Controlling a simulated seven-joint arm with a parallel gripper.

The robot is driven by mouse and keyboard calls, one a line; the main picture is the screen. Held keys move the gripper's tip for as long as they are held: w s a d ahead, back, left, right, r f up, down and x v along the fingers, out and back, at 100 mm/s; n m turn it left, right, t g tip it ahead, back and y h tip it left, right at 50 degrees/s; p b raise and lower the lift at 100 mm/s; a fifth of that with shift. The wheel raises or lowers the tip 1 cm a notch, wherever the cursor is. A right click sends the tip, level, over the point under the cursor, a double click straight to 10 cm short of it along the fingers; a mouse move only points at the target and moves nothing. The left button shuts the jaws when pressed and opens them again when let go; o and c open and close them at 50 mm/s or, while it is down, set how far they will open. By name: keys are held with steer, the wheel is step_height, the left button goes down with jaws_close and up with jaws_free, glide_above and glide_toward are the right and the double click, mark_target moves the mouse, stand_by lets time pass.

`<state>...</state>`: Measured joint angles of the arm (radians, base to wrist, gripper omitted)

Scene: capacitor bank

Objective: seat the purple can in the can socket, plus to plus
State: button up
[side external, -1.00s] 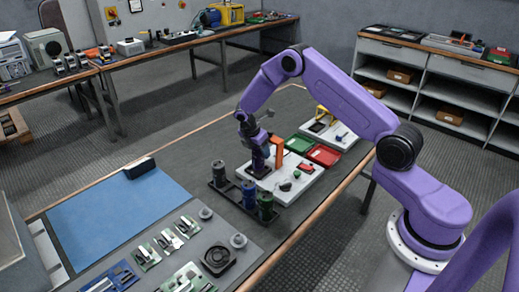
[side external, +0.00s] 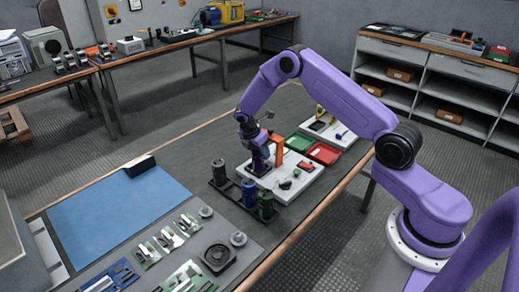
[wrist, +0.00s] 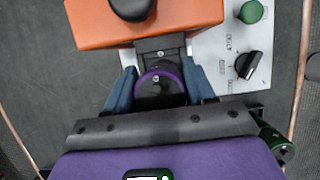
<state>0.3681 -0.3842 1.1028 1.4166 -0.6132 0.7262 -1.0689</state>
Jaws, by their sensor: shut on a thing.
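The purple can (wrist: 161,71) shows in the wrist view as a purple rim around a dark top. It sits between the two blue fingers of my gripper (wrist: 160,88), which are shut on it. A dark fitting with a screw (wrist: 158,47) lies right by the can, against an orange block (wrist: 185,18); it may be part of the can socket. In the side view my gripper (side external: 259,166) is low over the white panel (side external: 285,193), beside the orange block (side external: 278,148). The can's lower end and its plus mark cannot be made out, nor whether it is seated.
A dark rack (side external: 232,203) with several cans stands close in front of the panel. The panel carries a green button (wrist: 251,12) and a black knob (wrist: 248,65). Red (side external: 324,153) and green (side external: 299,142) trays lie behind.

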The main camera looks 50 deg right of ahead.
steer(key=shift+f, duration=0.5)
stand_by(1.2)
steer(key=o, duration=1.3)
steer(key=shift+o, duration=0.2)
steer(key=shift+r, duration=4)
